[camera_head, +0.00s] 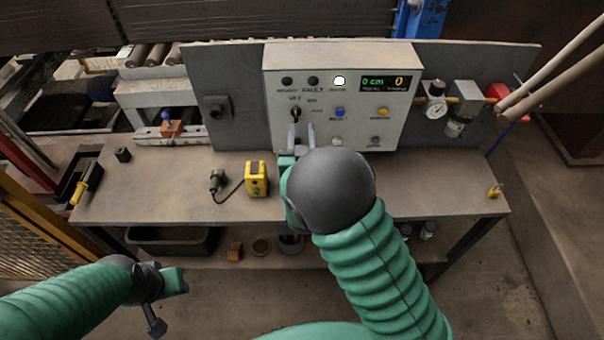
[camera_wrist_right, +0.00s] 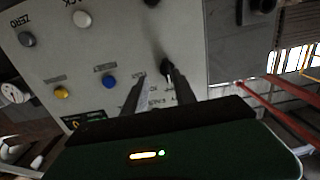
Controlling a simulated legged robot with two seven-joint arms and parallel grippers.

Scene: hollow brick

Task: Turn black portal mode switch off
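The black mode switch (camera_head: 295,113) is a small knob at the left side of the light grey control panel (camera_head: 320,80). My right gripper (camera_head: 302,127) is at the panel just below the switch, fingers apart and nothing seen between them. In the right wrist view, a black knob (camera_wrist_right: 166,67), which looks like this switch, is at the tip of the right-hand finger; I cannot tell if they touch. The right gripper (camera_wrist_right: 155,75) also shows there with spread fingers. My left gripper (camera_head: 165,298) is low at the left, away from the panel; its opening is unclear.
The panel also has a blue button (camera_head: 339,112), a yellow button (camera_head: 383,112), a lit white lamp (camera_head: 339,80) and a green display (camera_head: 386,84). A yellow device (camera_head: 257,179) with a cable lies on the bench (camera_head: 440,190). A pressure gauge (camera_head: 436,107) is at right.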

